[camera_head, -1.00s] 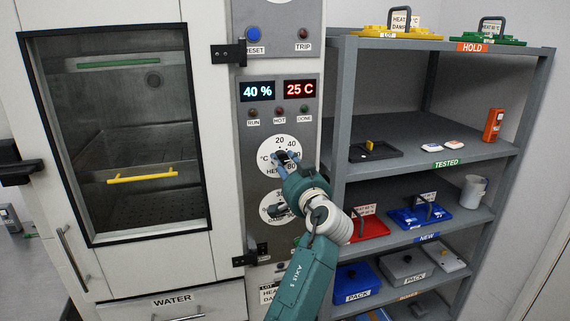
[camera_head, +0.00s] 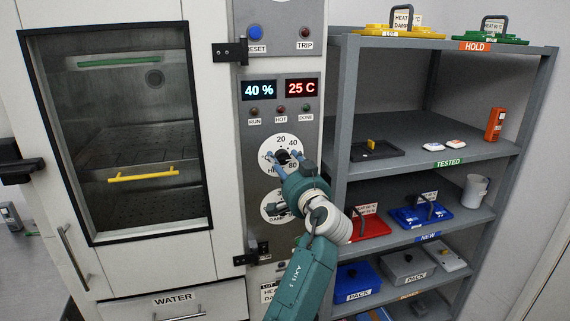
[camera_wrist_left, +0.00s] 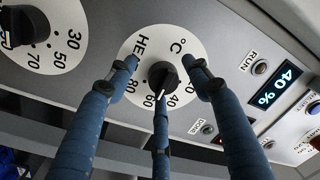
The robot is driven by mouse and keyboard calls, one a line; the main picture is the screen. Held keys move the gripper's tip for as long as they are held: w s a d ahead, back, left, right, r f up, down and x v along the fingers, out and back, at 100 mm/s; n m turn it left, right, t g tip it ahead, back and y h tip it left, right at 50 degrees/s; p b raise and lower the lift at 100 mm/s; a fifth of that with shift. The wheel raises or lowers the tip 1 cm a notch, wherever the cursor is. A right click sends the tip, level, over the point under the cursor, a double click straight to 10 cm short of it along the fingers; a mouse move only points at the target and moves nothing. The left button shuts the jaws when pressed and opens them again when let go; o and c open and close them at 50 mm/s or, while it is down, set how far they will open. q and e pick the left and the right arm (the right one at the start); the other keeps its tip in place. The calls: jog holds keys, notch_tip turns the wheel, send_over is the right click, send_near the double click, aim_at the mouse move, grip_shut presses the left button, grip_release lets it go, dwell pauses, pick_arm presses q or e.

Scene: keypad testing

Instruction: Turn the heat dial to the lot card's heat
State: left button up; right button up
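The heat dial is a white disc with a black knob on the oven's grey panel; its face (camera_head: 266,145) shows in the head view. In the left wrist view, the knob (camera_wrist_left: 161,74) has a white pointer aimed down at the scale, where a finger hides part of the numbers. I cannot read its exact setting. My left gripper (camera_head: 284,158) is open, its blue fingers spread around the knob, apparently without gripping it. It also shows in the left wrist view (camera_wrist_left: 160,78). My right gripper is not in view.
A second dial (camera_head: 268,207) sits just below, partly behind my gripper. Displays read 40 % (camera_head: 258,90) and 25 C (camera_head: 301,88). The oven door (camera_head: 120,240) is closed at left. A grey shelf rack (camera_head: 345,120) with plates and packs stands close at right.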

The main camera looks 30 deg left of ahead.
pick_arm(q)
jog(key=shift+d, duration=0.15)
jog(key=v, duration=0.7)
jog(key=shift+s+f, duration=0.1)
dwell(0.3)
